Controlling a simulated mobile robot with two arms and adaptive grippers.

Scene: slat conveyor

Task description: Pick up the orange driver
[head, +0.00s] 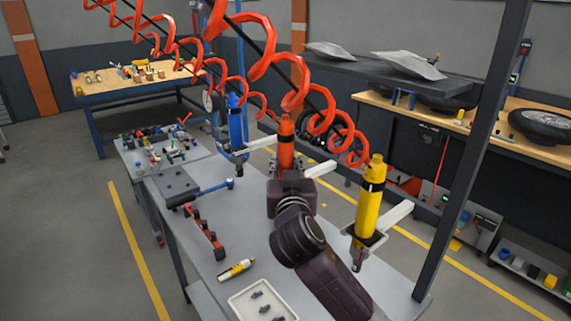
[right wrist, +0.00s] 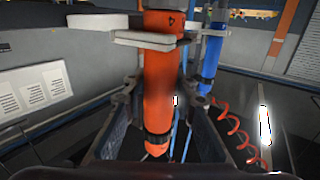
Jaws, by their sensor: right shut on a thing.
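The orange driver (head: 286,145) stands upright between a blue and a yellow driver, hanging under a red coiled hose. My right gripper (head: 289,183) comes from the front and is shut around its lower body. The wrist hides the driver's lower end in the head view. In the right wrist view, the orange driver (right wrist: 162,72) is upright between the two dark fingers of my gripper (right wrist: 163,105), its black band and tip showing low down. A pale holder bracket (right wrist: 148,39) is still around its upper part. My left gripper is not in view.
The blue driver (head: 236,124) hangs to the left and the yellow driver (head: 369,200) to the right, each in a holder. The grey bench (head: 215,275) carries a red rail (head: 204,235), a yellow-white marker (head: 236,269) and a white tray (head: 240,312). A dark post (head: 470,150) stands right.

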